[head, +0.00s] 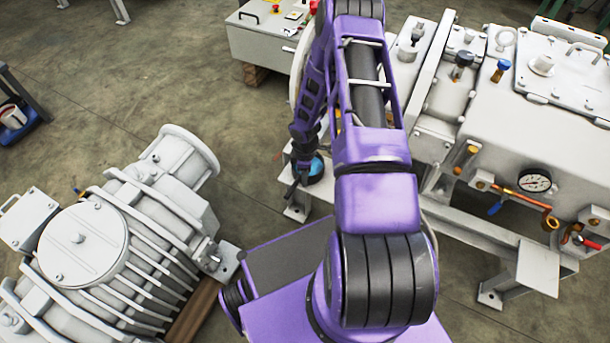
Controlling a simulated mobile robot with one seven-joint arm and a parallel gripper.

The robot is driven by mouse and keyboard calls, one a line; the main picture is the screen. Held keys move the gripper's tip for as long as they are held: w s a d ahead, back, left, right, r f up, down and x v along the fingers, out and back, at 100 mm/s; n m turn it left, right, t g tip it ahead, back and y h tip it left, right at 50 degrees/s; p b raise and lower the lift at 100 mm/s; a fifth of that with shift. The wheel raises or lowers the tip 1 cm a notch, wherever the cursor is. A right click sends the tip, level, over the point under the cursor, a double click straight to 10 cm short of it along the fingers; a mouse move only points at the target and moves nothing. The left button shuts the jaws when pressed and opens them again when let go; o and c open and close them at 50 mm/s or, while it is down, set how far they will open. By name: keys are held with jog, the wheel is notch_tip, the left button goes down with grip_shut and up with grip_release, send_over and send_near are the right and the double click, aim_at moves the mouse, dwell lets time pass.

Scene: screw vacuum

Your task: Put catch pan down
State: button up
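My gripper (299,180) hangs at the end of my purple arm, low beside the white frame of the vacuum pump unit. A small round blue thing with a dark rim (315,168) shows right at the gripper. It may be the catch pan, but it is too small and too covered to be sure. It looks close to or touching the fingers. I cannot tell whether the fingers are shut on it or whether it rests on something. My arm hides part of this area.
The white pump unit (560,130) with a gauge, valves and pipes stands at the right. A large finned white machine (140,240) fills the lower left. A white control box (262,45) stands at the back. Bare floor (120,80) lies between them.

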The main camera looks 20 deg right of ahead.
notch_tip(320, 180, up, 8)
jog(key=shift+f+p, duration=0.15)
jog(key=shift+p, duration=0.55)
